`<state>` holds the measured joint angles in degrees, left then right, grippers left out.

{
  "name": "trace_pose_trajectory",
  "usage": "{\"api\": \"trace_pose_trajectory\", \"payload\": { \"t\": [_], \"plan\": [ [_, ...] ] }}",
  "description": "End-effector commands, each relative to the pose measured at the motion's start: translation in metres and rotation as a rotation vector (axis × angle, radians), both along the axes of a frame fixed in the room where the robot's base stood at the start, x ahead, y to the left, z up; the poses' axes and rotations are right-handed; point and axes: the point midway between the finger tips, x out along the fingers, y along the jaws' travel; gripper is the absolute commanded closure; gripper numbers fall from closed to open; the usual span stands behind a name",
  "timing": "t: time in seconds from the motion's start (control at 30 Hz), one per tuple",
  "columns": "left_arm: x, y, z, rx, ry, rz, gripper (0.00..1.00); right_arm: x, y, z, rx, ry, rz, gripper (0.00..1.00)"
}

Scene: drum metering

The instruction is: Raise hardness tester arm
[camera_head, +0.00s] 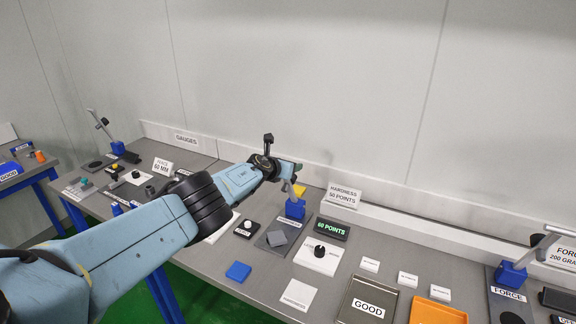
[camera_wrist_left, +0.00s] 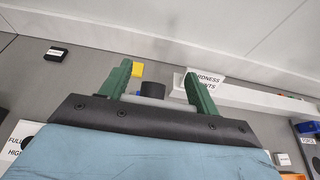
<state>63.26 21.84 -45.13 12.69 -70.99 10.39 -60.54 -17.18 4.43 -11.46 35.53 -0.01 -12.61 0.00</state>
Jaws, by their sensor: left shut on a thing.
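The hardness tester has a blue post (camera_head: 295,209) on a dark base plate (camera_head: 268,243), with a grey block (camera_head: 277,238) on the plate. In the left wrist view, my left gripper (camera_wrist_left: 160,90) has green fingers on either side of a dark round piece (camera_wrist_left: 152,90) and a light bar. It is shut on the tester arm, above the bench. Much of the arm is hidden by the gripper. My right gripper is not in view.
A display reading 60 POINTS (camera_head: 331,229) and a white panel with a black knob (camera_head: 319,251) stand right of the tester. A hardness sign (camera_head: 343,197) is behind. A blue square (camera_head: 238,271) and GOOD tray (camera_head: 367,303) lie in front. A force tester (camera_head: 511,274) stands far right.

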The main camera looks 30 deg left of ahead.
Motion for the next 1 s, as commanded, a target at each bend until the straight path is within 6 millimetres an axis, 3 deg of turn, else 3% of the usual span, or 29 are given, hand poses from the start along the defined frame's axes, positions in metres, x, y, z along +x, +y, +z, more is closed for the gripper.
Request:
{"api": "trace_pose_trajectory", "payload": {
  "t": [0.03, 1.0],
  "plan": [
    [-0.0019, -0.0051, -0.0077, -0.006, 0.015, -0.009, 0.79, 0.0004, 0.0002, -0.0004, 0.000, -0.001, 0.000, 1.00],
    [-0.0031, 0.0014, -0.0057, -0.009, 0.026, 0.002, 0.79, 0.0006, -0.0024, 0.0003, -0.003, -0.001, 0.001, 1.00]
  ]
}}
